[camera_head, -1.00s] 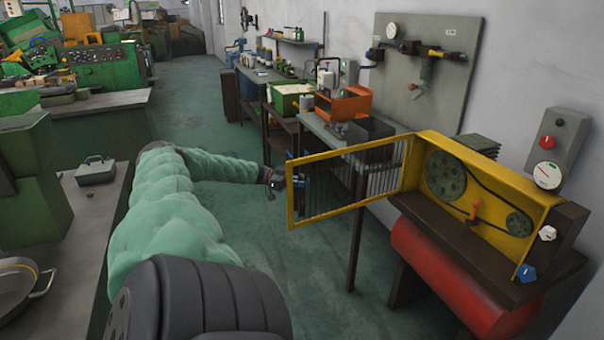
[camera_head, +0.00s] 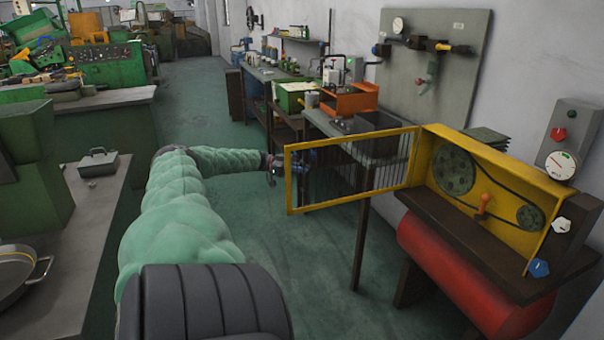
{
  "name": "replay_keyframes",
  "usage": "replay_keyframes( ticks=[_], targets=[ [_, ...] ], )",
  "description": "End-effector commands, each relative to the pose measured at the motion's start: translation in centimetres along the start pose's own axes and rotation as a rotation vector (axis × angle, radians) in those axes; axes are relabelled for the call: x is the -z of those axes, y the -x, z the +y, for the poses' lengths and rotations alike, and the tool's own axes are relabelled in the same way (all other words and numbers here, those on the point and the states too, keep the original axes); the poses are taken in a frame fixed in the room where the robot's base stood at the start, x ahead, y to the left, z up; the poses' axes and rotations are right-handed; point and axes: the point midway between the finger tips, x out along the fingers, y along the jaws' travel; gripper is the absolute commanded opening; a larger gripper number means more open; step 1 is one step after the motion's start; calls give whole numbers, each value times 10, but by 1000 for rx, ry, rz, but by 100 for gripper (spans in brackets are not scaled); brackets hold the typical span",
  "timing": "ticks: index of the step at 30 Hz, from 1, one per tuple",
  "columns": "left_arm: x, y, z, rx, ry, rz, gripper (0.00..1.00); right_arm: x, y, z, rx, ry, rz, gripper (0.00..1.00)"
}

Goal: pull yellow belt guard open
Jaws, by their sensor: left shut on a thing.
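The yellow belt guard (camera_head: 352,201) is a framed door with thin bars. It stands swung out to the left from the yellow housing (camera_head: 545,193), hinged at the housing's left side. The pulleys (camera_head: 454,172) and belt inside the housing are exposed. My left arm, in a green sleeve, reaches forward from the bottom. My left gripper (camera_head: 282,166) is at the guard's free left edge, shut on it; the fingers are small and partly hidden behind the frame and bars. My right gripper is not in view.
A red tank (camera_head: 455,275) sits under the housing's dark shelf. A workbench with an orange machine (camera_head: 350,101) stands behind the guard along the wall. A grey bench (camera_head: 75,235) with a pan lies left. Green floor between is clear.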

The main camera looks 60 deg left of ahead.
Motion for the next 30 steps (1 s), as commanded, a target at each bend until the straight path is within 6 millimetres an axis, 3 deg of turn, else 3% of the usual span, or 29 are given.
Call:
replay_keyframes(
  ticks=[18,19,21,30],
  targets=[
    [0,2,-2,0,1,0,0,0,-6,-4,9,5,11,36],
    [0,2,-2,0,1,0,14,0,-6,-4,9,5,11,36],
    [0,2,-2,0,1,0,28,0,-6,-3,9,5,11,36],
    [-1,4,-3,0,0,0,30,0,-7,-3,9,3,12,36]
  ],
)
